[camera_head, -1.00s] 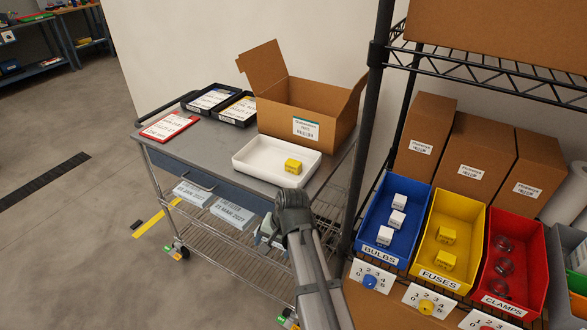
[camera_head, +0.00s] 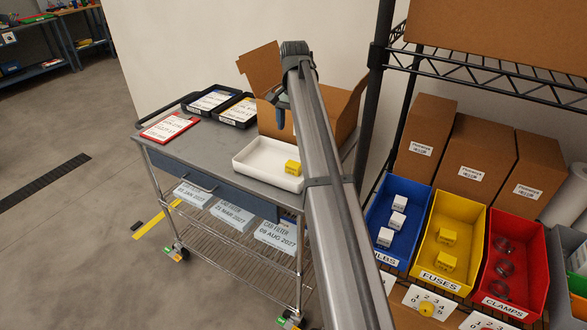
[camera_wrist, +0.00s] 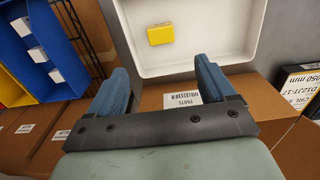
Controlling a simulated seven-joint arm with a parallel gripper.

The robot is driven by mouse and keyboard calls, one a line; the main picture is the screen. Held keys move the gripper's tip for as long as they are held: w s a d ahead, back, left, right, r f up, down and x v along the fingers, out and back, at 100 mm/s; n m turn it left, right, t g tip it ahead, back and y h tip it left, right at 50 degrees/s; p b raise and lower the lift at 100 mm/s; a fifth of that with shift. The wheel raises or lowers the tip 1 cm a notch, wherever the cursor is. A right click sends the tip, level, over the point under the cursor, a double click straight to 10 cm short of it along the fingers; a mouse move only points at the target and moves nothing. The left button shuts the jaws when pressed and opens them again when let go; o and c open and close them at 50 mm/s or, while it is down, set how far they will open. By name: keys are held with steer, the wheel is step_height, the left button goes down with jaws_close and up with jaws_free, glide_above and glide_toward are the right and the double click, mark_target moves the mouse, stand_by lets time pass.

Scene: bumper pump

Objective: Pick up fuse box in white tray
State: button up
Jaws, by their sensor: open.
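A yellow fuse box (camera_head: 292,167) sits inside the white tray (camera_head: 248,165) on the grey cart top, near the tray's right end in the head view. In the wrist view the fuse box (camera_wrist: 160,34) lies ahead of my fingers, inside the white tray (camera_wrist: 190,67). My gripper (camera_wrist: 160,80) is open and empty, its two blue fingers apart and pointing toward the tray. In the head view my gripper (camera_head: 281,117) is above the cart near the open carton, partly hidden by my arm.
An open cardboard box (camera_head: 346,118) stands behind the tray. Two black trays with papers (camera_head: 210,100) and a red clipboard (camera_head: 168,127) lie to the left. Blue, yellow (camera_head: 447,232) and red bins sit on the right rack beside a dark post (camera_head: 372,90).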

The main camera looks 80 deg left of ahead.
mark_target(294, 164)
step_height(294, 164, down, 13)
steer(key=shift+s+f, duration=0.1)
steer(key=shift+f, duration=0.1)
stand_by(0.6)
steer(key=shift+c, duration=0.4)
steer(key=c, duration=1.1)
